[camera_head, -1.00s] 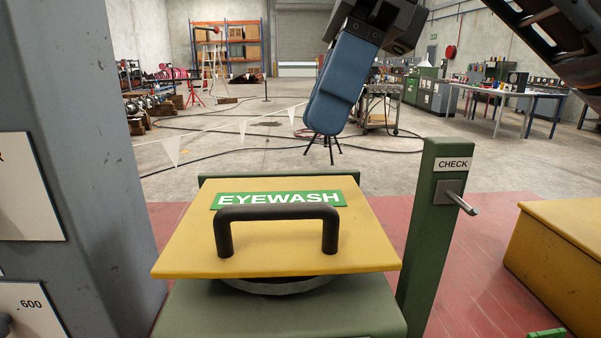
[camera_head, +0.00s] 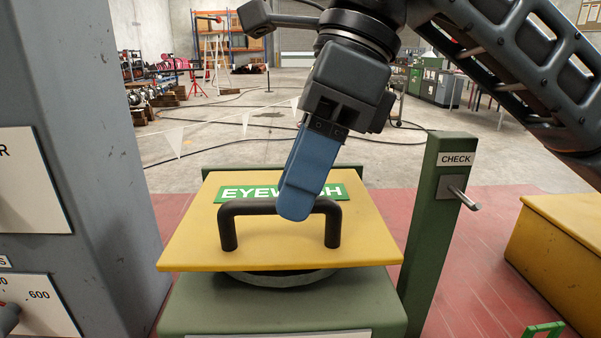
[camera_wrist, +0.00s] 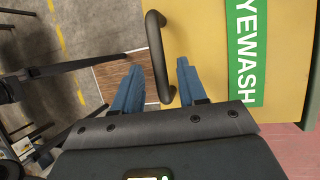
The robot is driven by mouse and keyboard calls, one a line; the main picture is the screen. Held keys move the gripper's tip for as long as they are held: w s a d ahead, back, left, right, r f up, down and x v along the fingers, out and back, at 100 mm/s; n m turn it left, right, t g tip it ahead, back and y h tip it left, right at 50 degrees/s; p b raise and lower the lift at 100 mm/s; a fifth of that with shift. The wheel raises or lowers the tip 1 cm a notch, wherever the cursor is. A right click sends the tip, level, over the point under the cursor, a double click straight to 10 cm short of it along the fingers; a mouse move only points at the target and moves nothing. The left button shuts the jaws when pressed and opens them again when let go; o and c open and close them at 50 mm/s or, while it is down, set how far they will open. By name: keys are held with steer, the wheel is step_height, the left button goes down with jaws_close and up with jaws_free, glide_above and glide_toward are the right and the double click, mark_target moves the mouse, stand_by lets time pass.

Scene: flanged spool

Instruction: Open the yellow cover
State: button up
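The yellow cover (camera_head: 285,252) lies over a round grey bowl rim (camera_head: 275,278) on a green stand, with a green EYEWASH label (camera_head: 235,193) on top. Its black arched handle (camera_head: 240,209) stands up near the front edge. My gripper (camera_head: 297,212) reaches down from above at the right half of the handle, and its blue fingers hide part of the bar and label. In the wrist view, my gripper (camera_wrist: 159,66) is open, with the handle (camera_wrist: 156,55) showing between the two fingers and gaps beside it. I cannot tell how deep the bar sits between them.
A green post (camera_head: 432,230) with a CHECK sign and a metal lever (camera_head: 463,199) stands close to the right of the cover. A grey cabinet (camera_head: 90,150) stands close on the left. A yellow box (camera_head: 560,235) is farther right on the red floor.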

jaws_close()
steer(key=shift+r, duration=0.15)
stand_by(0.4)
